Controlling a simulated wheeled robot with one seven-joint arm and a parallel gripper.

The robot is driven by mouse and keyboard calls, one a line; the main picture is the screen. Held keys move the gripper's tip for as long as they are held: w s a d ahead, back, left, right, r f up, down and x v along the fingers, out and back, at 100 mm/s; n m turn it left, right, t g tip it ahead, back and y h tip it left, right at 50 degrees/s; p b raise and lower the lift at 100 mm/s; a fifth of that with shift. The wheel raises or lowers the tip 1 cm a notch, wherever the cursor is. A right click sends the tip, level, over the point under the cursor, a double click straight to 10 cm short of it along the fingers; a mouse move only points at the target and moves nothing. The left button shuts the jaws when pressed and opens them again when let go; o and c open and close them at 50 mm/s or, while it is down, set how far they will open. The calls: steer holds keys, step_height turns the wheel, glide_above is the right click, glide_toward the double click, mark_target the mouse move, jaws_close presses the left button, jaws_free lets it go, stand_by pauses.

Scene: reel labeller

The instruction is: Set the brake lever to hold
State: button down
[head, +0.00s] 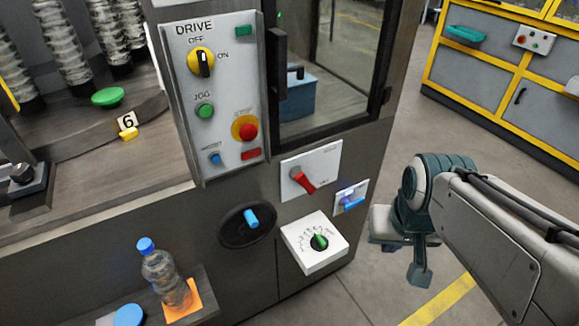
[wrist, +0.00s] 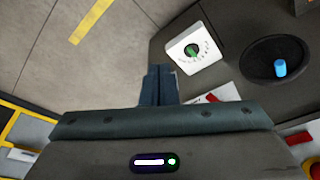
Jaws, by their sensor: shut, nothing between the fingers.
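The brake lever, which I take to be the red lever (head: 303,180), sits on a white plate (head: 322,160) on the front of the dark machine cabinet. It slants down to the right, and the plate's lettering is too small to read surely. In the wrist view the red lever (wrist: 212,97) and its plate show only in part, cut off by my gripper's body. My gripper (head: 419,277) is to the right of the plate in the head view, apart from it. In the wrist view its fingers (wrist: 158,72) are together and empty.
A blue handle (head: 351,199) sits beside the lever plate, above a white dial box with a green knob (head: 320,241). A black disc with a blue knob (head: 251,219) is to the left. The drive panel (head: 180,60) is above. A bottle (head: 165,275) stands on a low shelf.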

steer(key=shift+d, duration=0.1)
steer(key=w+a+f+m+g+y, duration=0.4)
steer(key=a+f+m+y, duration=0.6)
steer(key=a+m, duration=0.5)
steer(key=w+d+f+m+t, duration=0.1)
steer(key=w+f+m+t, duration=0.1)
steer(key=m, duration=0.5)
steer(key=w+d+f+m+t+y, duration=0.1)
steer(key=w+d+f+m+t, duration=0.1)
steer(key=w+m+t, duration=0.3)
steer(key=w+d+f+m+t+y+b, duration=0.1)
steer(key=w+f+m+t, duration=0.3)
steer(key=m, duration=0.6)
steer(key=w, duration=0.2)
steer(key=shift+w+d+f+m, duration=0.25)
steer(key=shift+w+d+m, duration=0.15)
